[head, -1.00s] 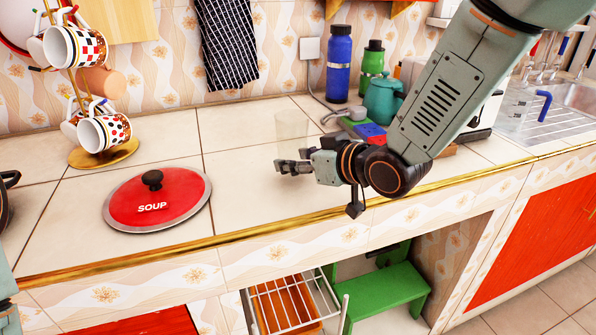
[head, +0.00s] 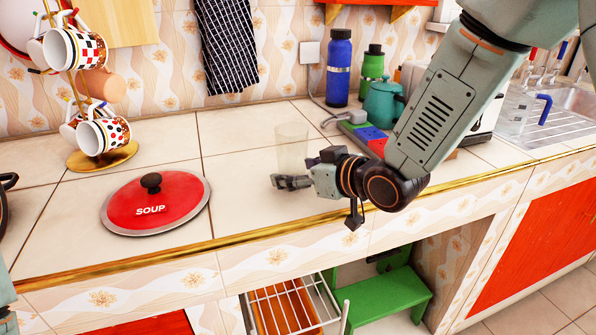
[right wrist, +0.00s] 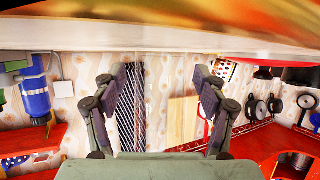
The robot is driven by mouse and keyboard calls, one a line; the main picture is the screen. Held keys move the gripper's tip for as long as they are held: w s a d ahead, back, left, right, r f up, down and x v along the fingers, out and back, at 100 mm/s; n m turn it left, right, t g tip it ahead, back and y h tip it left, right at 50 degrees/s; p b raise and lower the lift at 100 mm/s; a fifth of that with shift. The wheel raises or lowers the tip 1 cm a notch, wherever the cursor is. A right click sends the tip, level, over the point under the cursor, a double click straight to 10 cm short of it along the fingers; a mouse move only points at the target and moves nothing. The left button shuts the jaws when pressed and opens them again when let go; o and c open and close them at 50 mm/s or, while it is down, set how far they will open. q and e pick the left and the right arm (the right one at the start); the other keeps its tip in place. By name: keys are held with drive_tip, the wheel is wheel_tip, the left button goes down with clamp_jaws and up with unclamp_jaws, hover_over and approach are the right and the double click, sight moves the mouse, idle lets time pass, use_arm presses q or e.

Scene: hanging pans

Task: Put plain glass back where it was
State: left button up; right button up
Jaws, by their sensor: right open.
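The plain glass (head: 291,148) is clear and faint in the head view. It appears upright over the tiled counter, behind the right gripper's fingers, which cover part of its lower end. My right gripper (head: 296,176) is open beside the glass, low over the counter. I cannot tell whether a finger touches the glass. In the right wrist view the two fingers of the right gripper (right wrist: 160,78) stand wide apart; I cannot make out the glass clearly there. My left gripper is not in view.
A red soup lid (head: 155,203) lies left on the counter, near a mug rack (head: 103,155). A blue bottle (head: 339,70), a green bottle (head: 372,66) and a teal teapot (head: 382,102) stand behind the right arm. The tiles between lid and glass are clear.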

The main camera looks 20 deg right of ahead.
sight(302, 170)
drive_tip(key=shift+r, duration=0.3)
drive_tip(key=p+v, duration=0.1)
drive_tip(key=v, duration=0.5)
drive_tip(key=shift+s+p, duration=0.15)
drive_tip(key=shift+p, duration=0.25)
drive_tip(key=shift+s+d+r+p, duration=0.2)
drive_tip(key=shift+s+d+p, duration=0.1)
drive_tip(key=shift+s+d, duration=0.15)
drive_tip(key=shift+s+d+r+p, duration=0.15)
drive_tip(key=shift+s+r+p, duration=0.15)
drive_tip(key=shift+s, duration=0.35)
drive_tip(key=shift+p+v, duration=0.9)
drive_tip(key=shift+v, duration=0.05)
drive_tip(key=shift+s+d+r+p, duration=0.15)
drive_tip(key=shift+s+d+p, duration=0.05)
drive_tip(key=shift+s+p, duration=0.25)
